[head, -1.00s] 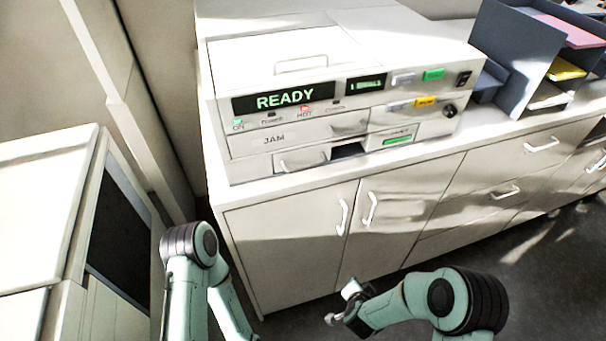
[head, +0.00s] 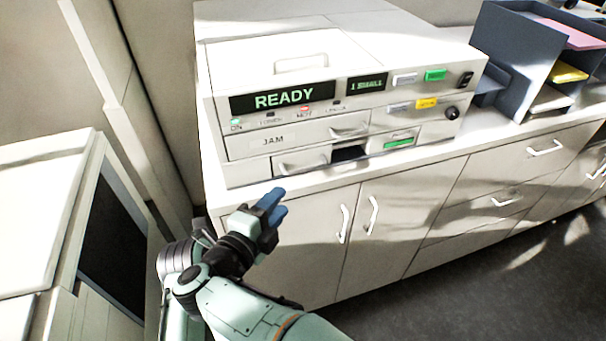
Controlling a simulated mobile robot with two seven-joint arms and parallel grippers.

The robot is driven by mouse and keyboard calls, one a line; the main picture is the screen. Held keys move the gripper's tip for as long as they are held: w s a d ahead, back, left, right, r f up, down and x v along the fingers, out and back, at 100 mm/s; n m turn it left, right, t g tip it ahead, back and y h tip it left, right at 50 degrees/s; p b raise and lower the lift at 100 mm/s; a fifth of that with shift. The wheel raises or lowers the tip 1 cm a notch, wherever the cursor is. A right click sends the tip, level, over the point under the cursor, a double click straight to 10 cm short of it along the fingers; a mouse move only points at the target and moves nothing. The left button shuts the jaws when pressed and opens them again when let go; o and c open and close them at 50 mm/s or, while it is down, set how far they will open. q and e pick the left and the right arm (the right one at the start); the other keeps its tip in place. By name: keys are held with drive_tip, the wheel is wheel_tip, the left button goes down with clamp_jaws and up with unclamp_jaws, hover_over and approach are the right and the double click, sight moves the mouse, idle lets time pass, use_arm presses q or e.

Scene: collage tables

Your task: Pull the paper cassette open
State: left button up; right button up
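The white copier-like machine (head: 330,70) stands on the counter, its display reading READY. In its lowest row, at the left, is a drawer front with a pale handle (head: 302,164), which looks like the paper cassette (head: 262,172); it appears flush with the machine's front.
A drawer marked JAM (head: 272,140) sits above the cassette, and a dark slot (head: 349,153) is to its right. The cabinet (head: 410,220) has protruding handles. A grey paper sorter (head: 520,60) stands at the right. A white appliance (head: 40,220) flanks the left.

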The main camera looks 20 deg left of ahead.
sight(306, 171)
drive_tip(key=p+x, duration=0.1)
drive_tip(key=x, duration=1)
drive_tip(key=shift+w, duration=0.35)
drive_tip(key=shift+c, duration=0.3)
drive_tip(key=shift+f, duration=0.1)
clamp_jaws()
